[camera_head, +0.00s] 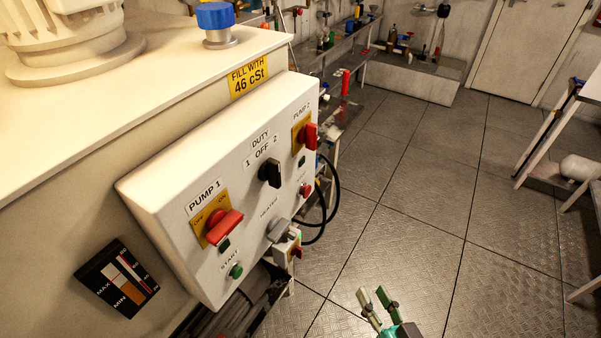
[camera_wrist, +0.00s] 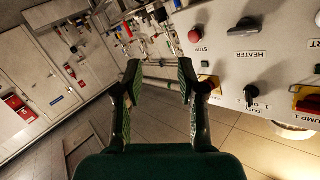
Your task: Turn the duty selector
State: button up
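The duty selector (camera_head: 270,173) is a black rotary knob in the middle of the white control panel (camera_head: 160,190), under the label "DUTY 1 OFF 2". It also shows in the wrist view as a black knob (camera_wrist: 250,95) at the lower right, partly seen among labels that appear upside down. My gripper (camera_head: 377,298) is at the bottom of the head view, apart from the panel, to its right and lower. In the wrist view my gripper (camera_wrist: 160,75) has its two fingers spread with nothing between them.
The panel also carries the red PUMP 1 handle (camera_head: 224,227), the red PUMP 2 handle (camera_head: 309,135), a grey heater knob (camera_head: 280,230) and a green start button (camera_head: 236,271). Black cables (camera_head: 335,200) hang at its right. The tiled floor (camera_head: 420,190) to the right is open.

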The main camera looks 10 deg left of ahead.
jog(key=w+a+r+n+g+y, duration=0.2)
jog(key=w+a+r+n+y, duration=0.35)
jog(key=r, duration=0.45)
jog(key=n+g+y, duration=0.4)
jog(key=n+g, duration=0.2)
jog(key=n, duration=0.1)
send_near(279, 174)
jog(key=x, duration=0.9)
jog(key=shift+w+a, duration=0.2)
jog(key=shift+a, duration=0.15)
grip_shut()
